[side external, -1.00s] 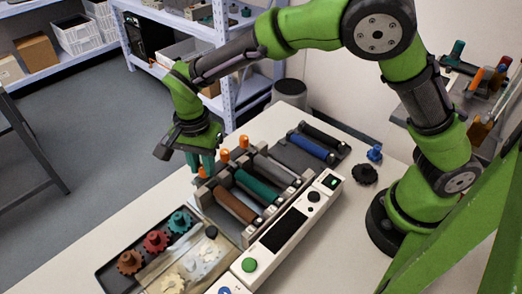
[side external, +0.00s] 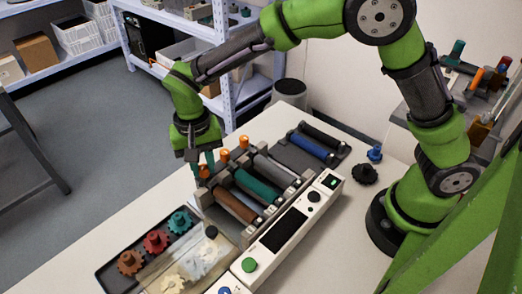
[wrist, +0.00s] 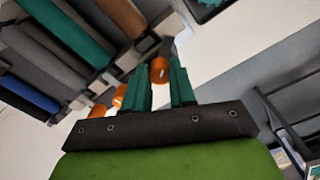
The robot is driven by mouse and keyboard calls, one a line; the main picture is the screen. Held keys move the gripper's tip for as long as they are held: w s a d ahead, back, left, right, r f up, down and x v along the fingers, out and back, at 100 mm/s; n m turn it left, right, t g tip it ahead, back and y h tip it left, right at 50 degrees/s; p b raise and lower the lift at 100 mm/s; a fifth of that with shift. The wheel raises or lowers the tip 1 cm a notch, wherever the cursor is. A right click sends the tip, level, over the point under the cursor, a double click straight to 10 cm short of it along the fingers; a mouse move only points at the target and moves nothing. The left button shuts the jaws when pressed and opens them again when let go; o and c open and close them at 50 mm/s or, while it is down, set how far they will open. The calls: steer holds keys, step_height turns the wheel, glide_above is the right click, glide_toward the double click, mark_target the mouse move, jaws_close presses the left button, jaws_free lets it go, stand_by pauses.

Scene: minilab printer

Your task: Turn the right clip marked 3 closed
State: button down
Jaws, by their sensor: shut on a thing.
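Three orange clips stand in a row along the far-left edge of the roller unit. My gripper (side external: 203,164) points down at the clip by the brown roller, with its teal fingers on either side of it. In the wrist view my gripper (wrist: 160,85) is shut on this orange clip (wrist: 158,70), whose top shows between the fingers. The middle clip (side external: 224,155) and the far clip (side external: 243,142) are free; they also show left of the fingers in the wrist view. I cannot read the number on the held clip.
The brown roller (side external: 234,206), teal roller (side external: 257,187) and grey roller (side external: 275,171) lie beside the clips. A control panel (side external: 283,232) runs along the near side. A tray with gears (side external: 155,242) is at lower left. Floor is clear left of the table.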

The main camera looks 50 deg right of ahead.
mark_target(202, 166)
steer(key=n, duration=0.5)
steer(key=shift+r+n, duration=0.1)
steer(key=shift+n, duration=0.2)
steer(key=n, duration=0.5)
steer(key=shift+d, duration=0.1)
steer(key=shift+n, duration=0.3)
steer(key=c, duration=0.9)
jaws_free()
step_height(202, 166, up, 17)
steer(key=shift+f, duration=0.1)
steer(key=shift+w, duration=0.1)
